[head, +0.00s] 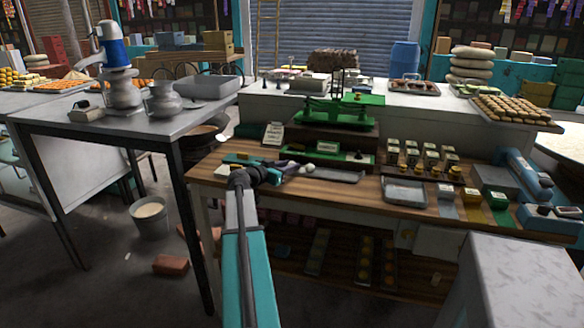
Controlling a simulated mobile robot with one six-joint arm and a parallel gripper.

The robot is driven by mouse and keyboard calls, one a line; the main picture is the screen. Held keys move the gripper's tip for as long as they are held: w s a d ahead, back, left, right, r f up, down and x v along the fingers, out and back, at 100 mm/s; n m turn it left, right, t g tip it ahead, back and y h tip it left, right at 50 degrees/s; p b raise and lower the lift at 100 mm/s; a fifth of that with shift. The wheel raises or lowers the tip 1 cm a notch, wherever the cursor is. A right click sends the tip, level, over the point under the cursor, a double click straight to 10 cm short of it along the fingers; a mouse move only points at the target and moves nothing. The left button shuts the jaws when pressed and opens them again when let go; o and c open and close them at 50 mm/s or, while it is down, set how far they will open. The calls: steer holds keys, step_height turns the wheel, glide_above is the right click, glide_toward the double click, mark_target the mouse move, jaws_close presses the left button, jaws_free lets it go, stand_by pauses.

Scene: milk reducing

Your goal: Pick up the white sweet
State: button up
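A small round white sweet (309,169) shows at the tip of my gripper, over the left end of a shallow dark metal tray (345,177). The tray lies on the wooden counter (300,195). My gripper (299,168) points right, low above the counter, with its fingers at or very near the white sweet. The fingers are small and dark in this view. I cannot tell whether they close on the sweet, nor whether the sweet rests on the tray or is held above it.
A green balance scale (343,110) stands behind the tray on a dark wooden box. Several small boxes (430,153) and a second metal tray (404,191) are to the right. A grey table (130,122) stands left; a pale block (515,275) fills the lower right.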

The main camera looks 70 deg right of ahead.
steer(key=shift+r, duration=0.15)
steer(key=shift+c, duration=0.5)
steer(key=shift+r+b, duration=0.4)
steer(key=shift+r, duration=0.9)
steer(key=shift+a+r, duration=0.1)
steer(key=shift+r, duration=0.25)
steer(key=s+a, duration=0.1)
steer(key=a, duration=0.3)
steer(key=s+a+b, duration=0.1)
steer(key=s+a, duration=0.1)
steer(key=a, duration=0.2)
steer(key=s+a+r+b, duration=0.1)
steer(key=s+a, duration=0.1)
steer(key=a, duration=0.2)
steer(key=shift+s+a, duration=0.1)
steer(key=shift+s, duration=0.15)
steer(key=shift+a+f+b, duration=0.1)
steer(key=shift+b, duration=0.55)
steer(key=shift+s+a+r+b, duration=0.15)
steer(key=shift+a+b, duration=0.35)
steer(key=shift+b, duration=0.5)
steer(key=shift+s+a+r+b, duration=0.1)
steer(key=shift+s+a+b, duration=0.25)
steer(key=shift+b, duration=0.6)
steer(key=shift+a, duration=0.15)
steer(key=shift+w, duration=0.1)
